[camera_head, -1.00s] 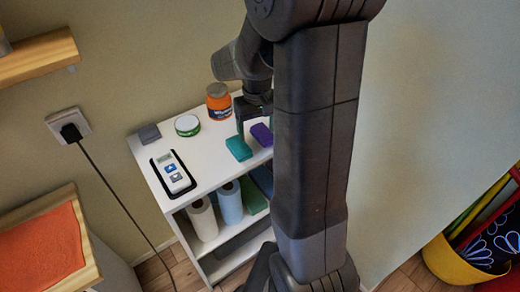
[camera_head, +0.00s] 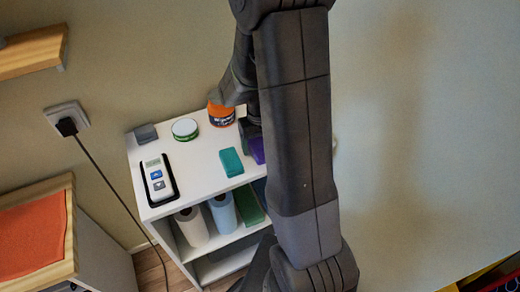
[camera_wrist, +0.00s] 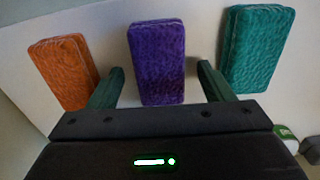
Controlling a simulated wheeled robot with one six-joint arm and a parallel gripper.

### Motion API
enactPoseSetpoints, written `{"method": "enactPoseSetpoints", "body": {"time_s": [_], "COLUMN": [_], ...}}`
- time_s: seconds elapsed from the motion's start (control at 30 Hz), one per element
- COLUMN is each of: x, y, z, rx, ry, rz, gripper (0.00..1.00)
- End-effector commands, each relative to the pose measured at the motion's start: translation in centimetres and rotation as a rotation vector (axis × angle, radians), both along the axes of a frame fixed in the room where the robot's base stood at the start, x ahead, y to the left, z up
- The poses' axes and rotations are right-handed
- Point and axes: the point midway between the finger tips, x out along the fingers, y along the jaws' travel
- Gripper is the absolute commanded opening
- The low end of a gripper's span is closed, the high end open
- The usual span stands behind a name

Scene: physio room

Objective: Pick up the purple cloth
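The purple cloth (camera_wrist: 157,62) is a folded, textured block lying on the white shelf top, in the middle of the wrist view. In the head view only a sliver of the purple cloth (camera_head: 257,150) shows beside my arm. My gripper (camera_wrist: 158,78) is open, with one green finger on each side of the cloth's near end. I see a gap between each finger and the cloth, and the gripper is not closed on it.
A teal cloth (camera_wrist: 257,48) lies to the right and an orange cloth (camera_wrist: 64,72) to the left in the wrist view, both close to the fingers. An orange jar (camera_head: 221,114), a green-rimmed tin (camera_head: 185,129) and a handheld device (camera_head: 157,179) stand on the white shelf (camera_head: 203,166).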

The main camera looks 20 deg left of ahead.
Motion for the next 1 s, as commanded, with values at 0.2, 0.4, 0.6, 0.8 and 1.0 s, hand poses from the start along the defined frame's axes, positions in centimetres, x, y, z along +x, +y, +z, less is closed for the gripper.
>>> {"method": "enactPoseSetpoints", "body": {"time_s": [0.2, 0.4, 0.6, 0.8, 1.0], "x": [0.0, 0.0, 0.1, 0.1, 0.0], "y": [0.0, 0.0, 0.1, 0.1, 0.0], "z": [0.0, 0.0, 0.9, 4.3, 7.9], "rx": [0.000, 0.000, 0.002, 0.005, 0.003], "ry": [0.000, 0.000, -0.002, -0.005, -0.003], "rz": [0.000, 0.000, 0.000, 0.000, 0.000], "gripper": [0.31, 0.26, 0.26, 0.26, 0.26]}}
